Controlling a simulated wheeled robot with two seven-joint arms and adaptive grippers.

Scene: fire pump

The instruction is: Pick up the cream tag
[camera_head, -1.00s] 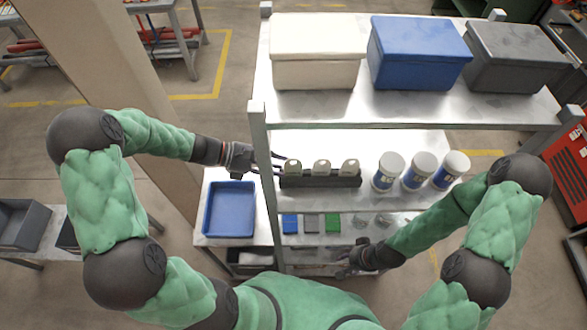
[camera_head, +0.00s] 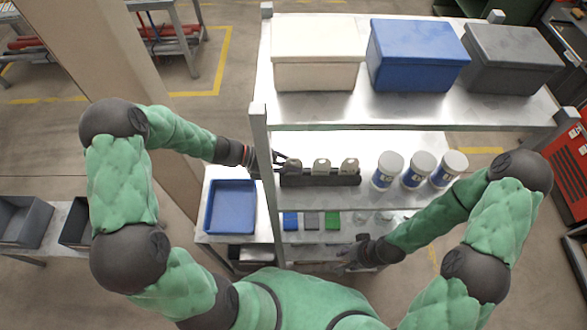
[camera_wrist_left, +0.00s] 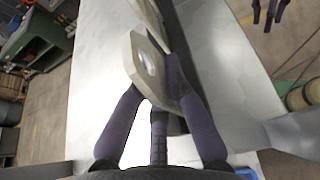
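Three pale cream-grey tags stand upright in a row in a black rack on the middle shelf. They are the left tag (camera_head: 293,164), the middle tag (camera_head: 321,165) and the right tag (camera_head: 349,165). My left gripper (camera_head: 283,160) is at the left end of the rack, at the left tag. In the left wrist view, its dark fingers (camera_wrist_left: 158,85) converge on either side of a cream tag (camera_wrist_left: 149,62). Whether they press on it is unclear. My right gripper (camera_head: 347,260) is low in front of the shelf, away from the tags; its fingers are small and dark.
The black rack (camera_head: 318,181) shares its shelf with three white-lidded jars (camera_head: 418,170). Cream, blue and grey boxes (camera_head: 417,56) fill the upper shelf. A shelf post (camera_head: 262,150) stands close to my left gripper. A blue tray (camera_head: 231,206) sits left of the shelf; small colored blocks (camera_head: 311,221) lie below.

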